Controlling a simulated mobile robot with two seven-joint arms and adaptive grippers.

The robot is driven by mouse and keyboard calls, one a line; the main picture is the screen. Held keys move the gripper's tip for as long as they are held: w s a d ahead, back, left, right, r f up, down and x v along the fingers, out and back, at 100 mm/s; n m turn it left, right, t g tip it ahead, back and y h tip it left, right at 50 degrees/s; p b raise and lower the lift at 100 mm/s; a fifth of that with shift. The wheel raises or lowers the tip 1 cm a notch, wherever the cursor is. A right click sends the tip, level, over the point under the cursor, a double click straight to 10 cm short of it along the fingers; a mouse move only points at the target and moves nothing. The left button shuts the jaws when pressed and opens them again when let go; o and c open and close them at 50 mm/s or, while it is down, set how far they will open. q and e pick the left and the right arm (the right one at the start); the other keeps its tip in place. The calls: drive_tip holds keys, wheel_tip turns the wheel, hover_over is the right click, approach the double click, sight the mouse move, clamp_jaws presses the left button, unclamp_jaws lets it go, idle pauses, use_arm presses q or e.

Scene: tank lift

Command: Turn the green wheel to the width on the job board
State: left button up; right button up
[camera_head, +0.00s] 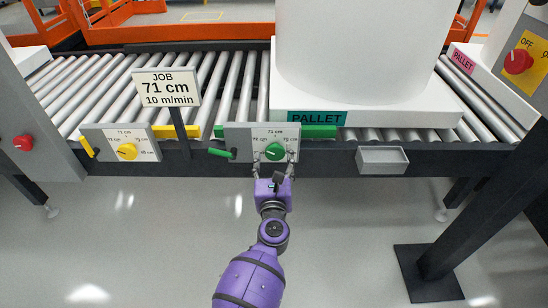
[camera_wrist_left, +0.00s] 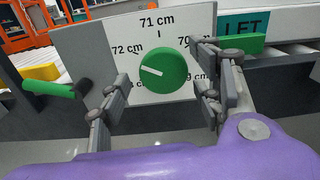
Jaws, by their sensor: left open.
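The green wheel (camera_head: 275,151) sits on a white dial plate on the conveyor's front side. In the left wrist view the wheel (camera_wrist_left: 172,82) has a white mark pointing left and slightly up, on the 72 cm side; the 71 cm label (camera_wrist_left: 157,21) is straight above. The job board (camera_head: 166,88) reads 71 cm, 10 m/min. My left gripper (camera_head: 274,162) is open in front of the plate; in the wrist view its fingers (camera_wrist_left: 160,98) stand either side of the wheel, apparently clear of it. My right gripper is not in view.
A green lever (camera_head: 220,153) sticks out left of the dial. A yellow wheel (camera_head: 127,152) is further left. A white pallet (camera_head: 368,104) bears a large white cylinder (camera_head: 360,40) on the rollers. A grey tray (camera_head: 382,160) hangs at right. The floor in front is clear.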

use_arm(q)
drive_tip(key=shift+w, duration=0.8)
drive_tip(key=c, duration=1.1)
drive_tip(key=shift+m, duration=0.4)
drive_tip(key=m+p, duration=0.1)
drive_tip(key=m, duration=0.3)
drive_tip(key=shift+r+m, duration=0.15)
drive_tip(key=shift+m, duration=0.25)
drive_tip(key=m+p, duration=0.1)
drive_tip(key=m, duration=0.4)
drive_tip(key=shift+r+m, duration=0.1)
drive_tip(key=shift+m, duration=0.3)
drive_tip(key=shift+m+p, duration=0.3)
